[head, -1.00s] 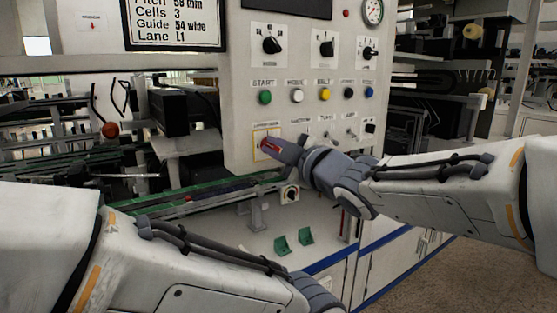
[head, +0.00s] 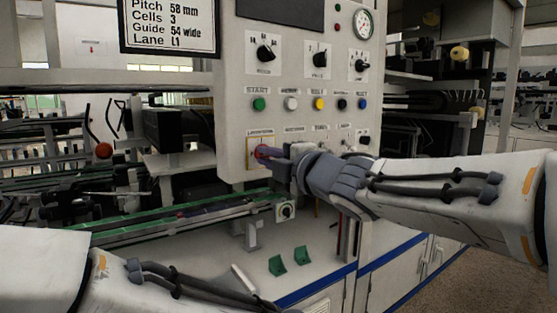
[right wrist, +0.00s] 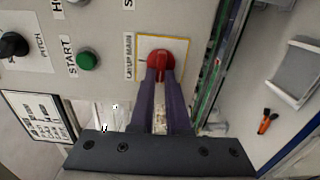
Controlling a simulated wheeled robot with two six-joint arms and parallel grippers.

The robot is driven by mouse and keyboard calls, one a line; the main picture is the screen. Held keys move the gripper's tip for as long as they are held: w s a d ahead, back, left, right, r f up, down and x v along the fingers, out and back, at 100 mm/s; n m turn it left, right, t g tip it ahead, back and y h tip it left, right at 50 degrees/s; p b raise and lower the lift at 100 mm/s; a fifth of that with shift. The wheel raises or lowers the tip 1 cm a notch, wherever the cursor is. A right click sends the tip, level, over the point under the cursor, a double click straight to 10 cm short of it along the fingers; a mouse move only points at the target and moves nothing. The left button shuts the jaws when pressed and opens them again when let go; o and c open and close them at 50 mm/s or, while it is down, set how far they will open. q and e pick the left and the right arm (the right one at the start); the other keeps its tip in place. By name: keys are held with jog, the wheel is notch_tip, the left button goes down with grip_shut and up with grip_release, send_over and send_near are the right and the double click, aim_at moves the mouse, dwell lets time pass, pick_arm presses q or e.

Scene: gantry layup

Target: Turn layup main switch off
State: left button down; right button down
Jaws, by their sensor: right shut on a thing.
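The layup main switch (right wrist: 158,58) is a red rotary knob on a yellow-edged plate, labelled "LAYUP MAIN" in the right wrist view. In the head view the switch (head: 262,152) sits at the lower left of the pale control panel (head: 231,120), partly hidden by my fingers. My right gripper (head: 268,155) is at the knob; its two fingers (right wrist: 161,76) are shut on it, one on each side. The knob's exact turn angle is hard to tell. My left arm shows at the lower left of the head view, but its gripper is out of frame.
Above the switch are a row of coloured buttons, including a green START button (head: 259,104), and black selector knobs (head: 265,53). Below the panel lie a green-edged conveyor rail (head: 150,220) and two green brackets (head: 277,265) on the white bench. A lane sign (head: 170,24) hangs at upper left.

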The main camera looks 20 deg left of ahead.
dwell(0.3)
jog(key=c, duration=0.9)
grip_release()
jog(key=p+v, duration=0.1)
jog(key=v, duration=0.9)
jog(key=shift+d, duration=0.2)
jog(key=shift+s, duration=0.1)
